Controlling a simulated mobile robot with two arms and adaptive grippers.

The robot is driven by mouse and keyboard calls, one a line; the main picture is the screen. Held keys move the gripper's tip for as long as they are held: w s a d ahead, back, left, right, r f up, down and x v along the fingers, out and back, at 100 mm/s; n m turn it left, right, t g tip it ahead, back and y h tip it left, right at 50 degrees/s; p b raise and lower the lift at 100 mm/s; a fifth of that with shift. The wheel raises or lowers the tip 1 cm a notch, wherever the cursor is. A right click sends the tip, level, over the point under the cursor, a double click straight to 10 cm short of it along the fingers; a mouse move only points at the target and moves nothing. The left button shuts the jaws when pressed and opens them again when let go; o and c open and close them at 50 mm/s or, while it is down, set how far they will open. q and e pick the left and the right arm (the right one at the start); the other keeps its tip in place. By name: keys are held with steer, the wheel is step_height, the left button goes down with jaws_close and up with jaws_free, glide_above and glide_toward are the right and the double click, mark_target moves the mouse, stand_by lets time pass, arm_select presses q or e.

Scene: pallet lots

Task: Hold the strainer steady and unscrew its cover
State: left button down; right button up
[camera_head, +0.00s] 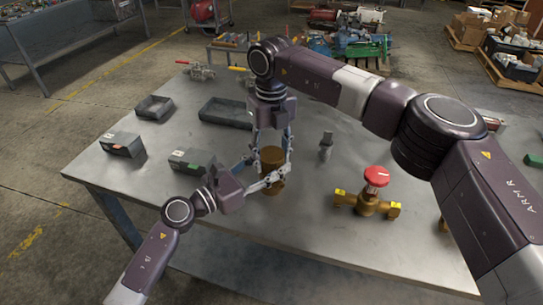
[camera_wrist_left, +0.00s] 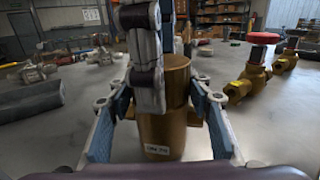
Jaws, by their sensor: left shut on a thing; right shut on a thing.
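The strainer (camera_head: 271,182) is a brass-coloured upright cylinder on the metal table. It also shows in the left wrist view (camera_wrist_left: 160,135), with a small white label low on its side. My left gripper (camera_head: 272,178) comes in from the left and is shut around the strainer's lower body. My right gripper (camera_head: 271,150) points down from above and is shut on the brass cover (camera_head: 272,154) at the top. In the left wrist view a right gripper finger (camera_wrist_left: 146,75) hides part of the cover. I cannot tell how far the cover is turned.
A brass valve with a red handwheel (camera_head: 376,177) stands to the right on the table (camera_head: 300,235). Grey trays (camera_head: 224,112) (camera_head: 154,107) and labelled bins (camera_head: 122,144) (camera_head: 191,160) sit left. The front of the table is clear.

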steer(key=n, duration=0.4)
steer(key=shift+d, duration=0.15)
arm_select(q)
steer(key=shift+a, duration=0.1)
arm_select(e)
steer(key=shift+w, duration=0.1)
arm_select(q)
steer(key=shift+w+a+f, duration=0.1)
arm_select(e)
steer(key=shift+w+d, duration=0.1)
steer(key=shift+d, duration=0.1)
stand_by(0.4)
steer(key=o, duration=1.3)
steer(key=shift+c, duration=0.2)
steer(key=shift+a, duration=0.15)
